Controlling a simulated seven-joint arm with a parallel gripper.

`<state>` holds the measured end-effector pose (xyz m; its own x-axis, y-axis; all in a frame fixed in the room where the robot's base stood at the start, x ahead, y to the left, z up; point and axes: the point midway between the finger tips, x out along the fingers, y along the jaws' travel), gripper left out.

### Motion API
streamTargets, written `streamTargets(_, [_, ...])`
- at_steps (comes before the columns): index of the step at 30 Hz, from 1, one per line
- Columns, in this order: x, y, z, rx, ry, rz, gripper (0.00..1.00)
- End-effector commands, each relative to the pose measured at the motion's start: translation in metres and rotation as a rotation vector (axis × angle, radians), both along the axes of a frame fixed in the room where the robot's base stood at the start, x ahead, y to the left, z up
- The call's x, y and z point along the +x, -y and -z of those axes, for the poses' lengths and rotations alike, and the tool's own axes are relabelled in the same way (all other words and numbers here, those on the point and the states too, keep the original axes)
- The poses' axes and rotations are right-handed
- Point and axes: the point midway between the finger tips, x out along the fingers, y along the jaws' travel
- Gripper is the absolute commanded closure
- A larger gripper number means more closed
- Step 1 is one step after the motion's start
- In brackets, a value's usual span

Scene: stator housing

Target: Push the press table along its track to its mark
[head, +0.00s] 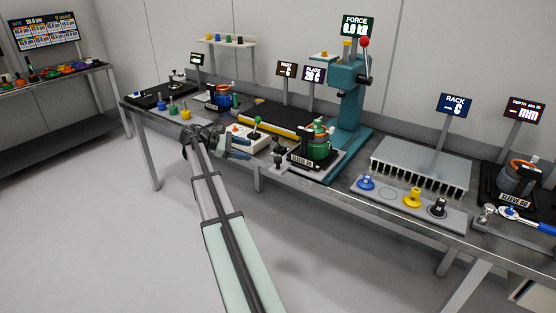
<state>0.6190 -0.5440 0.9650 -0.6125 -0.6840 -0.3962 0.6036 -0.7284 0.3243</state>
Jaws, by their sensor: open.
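The press table (335,171) is a grey plate on the bench in front of the teal press (349,95). It carries a dark block labelled SLEEVE with a green and orange housing (319,147) upright on it. A small post with a knob (278,162) stands at its left end. My gripper (241,149) is open, with its fingers pointing right. It is left of the press table and appears apart from it, near the white box with a green knob. The track is mostly hidden under the table, and I cannot make out the mark.
The white control box (245,137) is close beside my fingers. A dark tray with a yellow front edge (268,122) lies behind it. Right of the press are a finned grey rack (422,164) and a strip with coloured knobs (408,205). The floor in front is clear.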

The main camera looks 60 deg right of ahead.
Motion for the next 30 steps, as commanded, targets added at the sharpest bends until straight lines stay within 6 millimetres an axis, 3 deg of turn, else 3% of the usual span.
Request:
streamTargets(6, [-0.009,-0.007,-0.003,0.164,-0.197,-0.051,0.39])
streamTargets(14, [-0.013,-0.003,0.0,0.219,-0.254,-0.085,0.39])
streamTargets(30, [-0.07,0.053,0.033,0.219,-0.252,-0.084,0.39])
